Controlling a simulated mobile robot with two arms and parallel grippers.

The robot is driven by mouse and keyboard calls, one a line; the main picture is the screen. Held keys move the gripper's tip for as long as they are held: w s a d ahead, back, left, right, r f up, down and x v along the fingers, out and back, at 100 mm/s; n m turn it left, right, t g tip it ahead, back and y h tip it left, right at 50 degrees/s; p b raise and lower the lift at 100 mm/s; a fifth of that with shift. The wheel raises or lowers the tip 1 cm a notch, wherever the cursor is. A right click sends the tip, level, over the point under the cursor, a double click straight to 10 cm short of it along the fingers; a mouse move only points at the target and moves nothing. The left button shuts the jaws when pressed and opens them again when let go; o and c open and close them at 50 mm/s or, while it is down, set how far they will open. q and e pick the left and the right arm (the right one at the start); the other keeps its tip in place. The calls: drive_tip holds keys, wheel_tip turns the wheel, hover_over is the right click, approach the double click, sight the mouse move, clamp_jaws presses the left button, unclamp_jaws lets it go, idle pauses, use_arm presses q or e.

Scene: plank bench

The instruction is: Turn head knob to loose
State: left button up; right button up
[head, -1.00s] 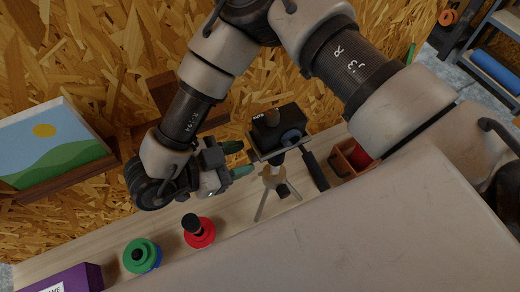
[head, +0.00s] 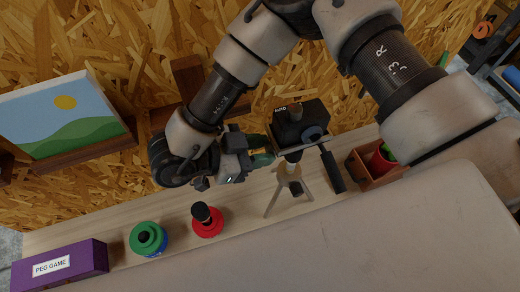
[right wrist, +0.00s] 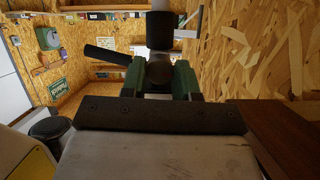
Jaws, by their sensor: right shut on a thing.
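A black camera (head: 302,124) sits on top of a small tripod (head: 291,184) on the plank bench. The tripod's black handle (head: 332,171) slants down to the right. My right gripper (head: 264,151) reaches the tripod head from the left, just under the camera, with its green fingertips close together. In the right wrist view the green fingers (right wrist: 159,78) are shut on a dark round head knob (right wrist: 158,69). The knob is hidden by the fingers in the head view. My left gripper is out of view.
A red item with a black top (head: 207,221), a green disc stack (head: 148,239) and a purple box (head: 60,267) stand left of the tripod. A wooden box (head: 372,170) stands close on its right. A framed picture (head: 60,118) is behind at left.

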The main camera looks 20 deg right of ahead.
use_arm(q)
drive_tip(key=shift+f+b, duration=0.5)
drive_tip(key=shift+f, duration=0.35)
use_arm(e)
drive_tip(key=shift+w+n+g, duration=0.1)
drive_tip(key=shift+n+g, duration=0.7)
drive_tip(key=shift+n, duration=0.3)
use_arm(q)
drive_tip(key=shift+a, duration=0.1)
use_arm(e)
drive_tip(key=o, duration=0.6)
drive_tip(key=shift+o, duration=0.2)
